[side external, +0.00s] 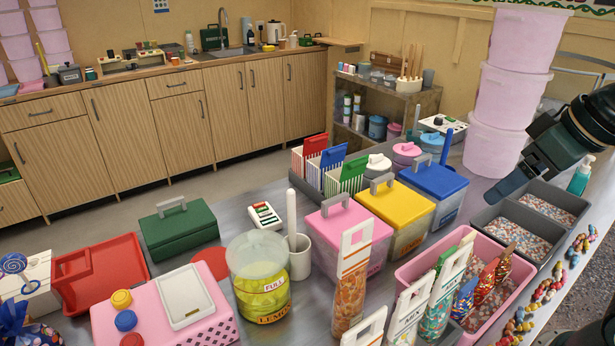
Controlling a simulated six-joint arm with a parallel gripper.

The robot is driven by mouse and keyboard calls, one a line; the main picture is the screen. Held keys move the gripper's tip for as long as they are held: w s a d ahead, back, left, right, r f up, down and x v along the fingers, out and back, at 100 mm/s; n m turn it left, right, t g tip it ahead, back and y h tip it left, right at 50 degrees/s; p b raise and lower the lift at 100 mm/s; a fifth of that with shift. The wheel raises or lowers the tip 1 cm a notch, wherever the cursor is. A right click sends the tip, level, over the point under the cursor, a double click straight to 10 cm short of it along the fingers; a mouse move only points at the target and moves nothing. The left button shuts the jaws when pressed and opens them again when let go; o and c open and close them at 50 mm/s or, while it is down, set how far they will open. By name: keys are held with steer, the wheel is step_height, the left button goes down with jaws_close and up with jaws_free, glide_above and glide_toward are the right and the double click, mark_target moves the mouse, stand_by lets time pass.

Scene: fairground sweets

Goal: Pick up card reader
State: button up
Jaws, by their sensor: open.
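The card reader (265,215) looks like a small white handheld device with dark, red and green keys. It lies on the grey metal table in the side external view, between the green box and the white cup with a white stick. Its top face shows, and nothing touches it. My gripper (507,190) is at the right, above the grey trays of sweets, far from the card reader. It points down and to the left. Its jaws are open, with nothing seen between them.
A green lidded box (178,229), a yellow-filled tub (260,285), a white cup (299,258) and a pink-lidded box (348,225) surround the card reader. Yellow (396,205) and blue (433,182) lidded boxes stand between it and my gripper. Tall sweet bags (350,285) stand in front.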

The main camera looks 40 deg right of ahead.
steer(key=w+a+r, duration=0.2)
steer(key=w+r, duration=0.1)
steer(key=w, duration=1.2)
steer(key=m, duration=0.2)
glide_above(265, 213)
steer(key=s+d, duration=0.2)
step_height(265, 213, down, 22)
steer(key=shift+s+a+f+n+g+h, duration=0.2)
steer(key=shift+a+f, duration=0.25)
steer(key=shift+f, duration=0.15)
steer(key=shift+s+a+f+n+g+h, duration=0.1)
steer(key=shift+a+f+n+g, duration=0.1)
steer(key=shift+a+f, duration=0.45)
steer(key=shift+f, duration=0.25)
steer(key=shift+w+f, duration=0.2)
steer(key=shift+f, duration=0.35)
steer(key=shift+f, duration=0.1)
steer(key=shift+x, duration=3)
